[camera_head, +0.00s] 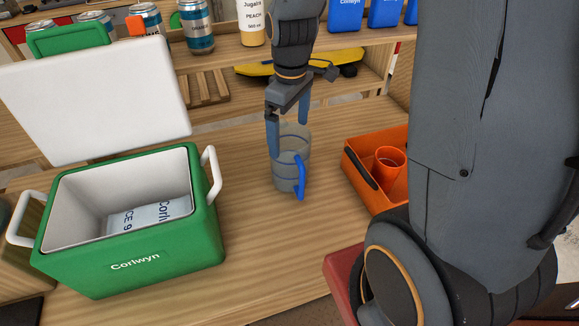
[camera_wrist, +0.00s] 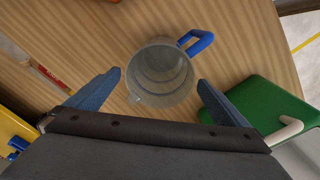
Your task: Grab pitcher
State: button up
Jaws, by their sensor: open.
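The pitcher (camera_head: 287,172) is clear and grey with a blue handle (camera_head: 300,176). It stands upright on the wooden table between the green cooler and the orange bin. In the head view my gripper (camera_head: 288,120) is above it, with its fingers pointing down near the rim. In the wrist view the pitcher (camera_wrist: 161,72) shows from above, its handle toward the upper right. My open gripper (camera_wrist: 160,82) has one blue finger on each side of the pitcher, with visible gaps. Nothing is held.
A green cooler (camera_head: 135,262) with an open lid and a bag of ice (camera_head: 150,216) stands left. An orange bin (camera_head: 352,178) holding an orange cup (camera_head: 388,163) is right. A shelf with cans (camera_head: 197,28) and a bottle runs behind. The table in front of the pitcher is clear.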

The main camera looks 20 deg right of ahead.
aim_at(293, 158)
jog(key=shift+s+d+f+p, duration=0.1)
jog(key=shift+f+p, duration=0.15)
jog(key=shift+f, duration=1.35)
jog(key=shift+s+d+f+p, duration=0.15)
jog(key=shift+f+p, duration=0.1)
jog(key=shift+f, duration=1.35)
jog(key=shift+s+d+f+p, duration=0.1)
jog(key=shift+f+p, duration=0.15)
jog(key=shift+f, duration=1.35)
jog(key=shift+c, duration=0.3)
jog(key=c, duration=1)
